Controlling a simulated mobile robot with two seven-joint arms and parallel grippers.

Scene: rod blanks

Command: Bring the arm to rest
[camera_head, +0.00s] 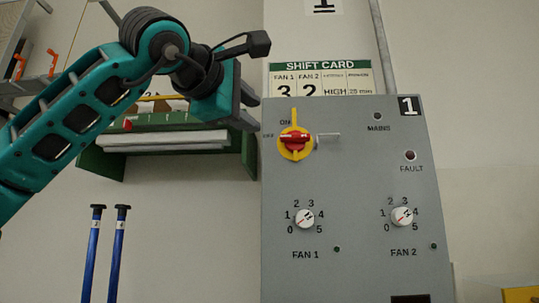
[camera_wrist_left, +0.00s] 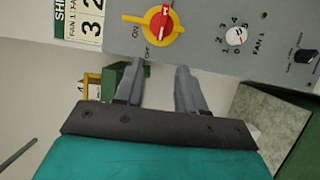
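My left arm comes in from the left in the head view, and its gripper (camera_head: 248,108) is just left of the grey control panel (camera_head: 350,180), beside the rotary switch. In the left wrist view the two grey fingers (camera_wrist_left: 160,82) stand apart with nothing between them. The red switch handle (camera_head: 295,139) on its yellow plate lies level, in line with the OFF mark; it also shows in the left wrist view (camera_wrist_left: 160,22), beyond the fingertips and apart from them. My right gripper is not in view.
The panel has a FAN 1 knob (camera_head: 305,218) and a FAN 2 knob (camera_head: 402,217). A shift card (camera_head: 320,66) hangs above it. A green shelf (camera_head: 110,160) is behind my arm, and two blue rods (camera_head: 91,250) stand below. The wall between rods and panel is clear.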

